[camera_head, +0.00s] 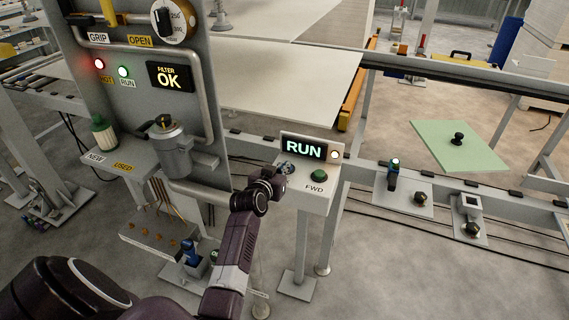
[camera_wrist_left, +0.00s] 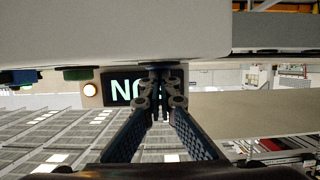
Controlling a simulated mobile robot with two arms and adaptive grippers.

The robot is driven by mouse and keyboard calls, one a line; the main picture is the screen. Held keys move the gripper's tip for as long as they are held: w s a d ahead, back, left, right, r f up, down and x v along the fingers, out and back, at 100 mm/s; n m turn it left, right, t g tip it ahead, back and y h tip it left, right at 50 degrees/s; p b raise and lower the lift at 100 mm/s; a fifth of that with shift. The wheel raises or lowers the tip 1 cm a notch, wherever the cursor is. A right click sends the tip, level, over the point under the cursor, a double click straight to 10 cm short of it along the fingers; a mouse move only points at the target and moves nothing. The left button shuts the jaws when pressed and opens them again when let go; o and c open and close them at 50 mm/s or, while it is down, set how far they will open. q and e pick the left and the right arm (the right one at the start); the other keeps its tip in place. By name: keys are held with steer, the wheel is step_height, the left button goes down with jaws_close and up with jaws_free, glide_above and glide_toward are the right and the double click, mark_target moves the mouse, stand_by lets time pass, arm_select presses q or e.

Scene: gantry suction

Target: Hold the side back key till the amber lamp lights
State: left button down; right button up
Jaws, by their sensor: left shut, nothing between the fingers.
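The control box (camera_head: 311,196) stands on a post, with a lit RUN display (camera_head: 303,147) on its back plate. A round lamp (camera_head: 334,155) beside the display glows warm white with an orange rim; it glows in the left wrist view (camera_wrist_left: 90,90) too. A green FWD key (camera_head: 320,174) is on the box's right. A small bluish key (camera_head: 287,168) is left of it, partly hidden. My left gripper (camera_head: 279,175) is shut and empty at this bluish key. In the left wrist view, its fingertips (camera_wrist_left: 163,76) meet a dark key under the upturned box; contact looks likely. My right gripper is out of view.
A grey panel (camera_head: 198,75) with a FILTER OK display and lit lamps stands left of my arm. A rail runs behind the box. Right of it are small stations (camera_head: 404,198) and a pale green plate (camera_head: 459,145) with a black knob.

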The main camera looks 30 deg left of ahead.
arm_select(q)
steer(key=shift+s+d+f, duration=0.15)
steer(key=shift+s+f, duration=0.05)
steer(key=shift+f, duration=0.55)
steer(key=r+p, duration=0.1)
steer(key=r, duration=0.1)
steer(key=r+p, duration=0.3)
steer(key=r, duration=0.1)
steer(key=shift+w+a+p, duration=0.2)
steer(key=shift+w+p, duration=0.15)
steer(key=shift+w, duration=0.05)
steer(key=shift+s+d+f+b, duration=0.15)
steer(key=shift+s+b, duration=0.15)
steer(key=shift+s, duration=0.15)
steer(key=shift+s+d+f+b, duration=0.15)
steer(key=shift+s+b, duration=0.1)
steer(key=shift+s, duration=0.2)
steer(key=v, duration=0.8)
steer(key=shift+r, duration=0.35)
